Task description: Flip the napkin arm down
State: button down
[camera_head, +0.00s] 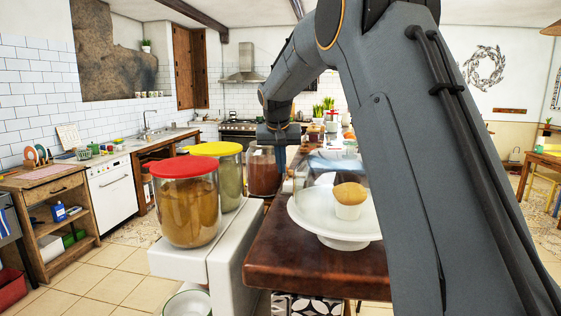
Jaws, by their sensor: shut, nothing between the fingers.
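My gripper (281,163) is small in the head view, beyond the jars and left of the cake stand. It points down and is shut, with nothing seen in it. Its fingertips are too small and dark to make out well. I cannot pick out a napkin holder or its arm. The area around and behind the gripper is crowded and partly hidden by my arm, so I cannot tell what the gripper touches.
A red-lidded jar (186,205) and a yellow-lidded jar (230,175) stand on a white ledge (228,245). A white cake stand (325,228) with a muffin (349,199) stands on the dark wooden top (285,255). Tiled floor (110,280) is clear at left.

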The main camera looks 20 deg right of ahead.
jog(key=shift+a+f+h, duration=0.2)
jog(key=shift+f+h, duration=0.1)
dwell(0.5)
jog(key=a+r+b, duration=0.2)
jog(key=a+r, duration=0.4)
jog(key=a, duration=0.4)
jog(key=shift+s+r, duration=0.3)
jog(key=shift+r, duration=0.1)
jog(key=shift+a, duration=0.15)
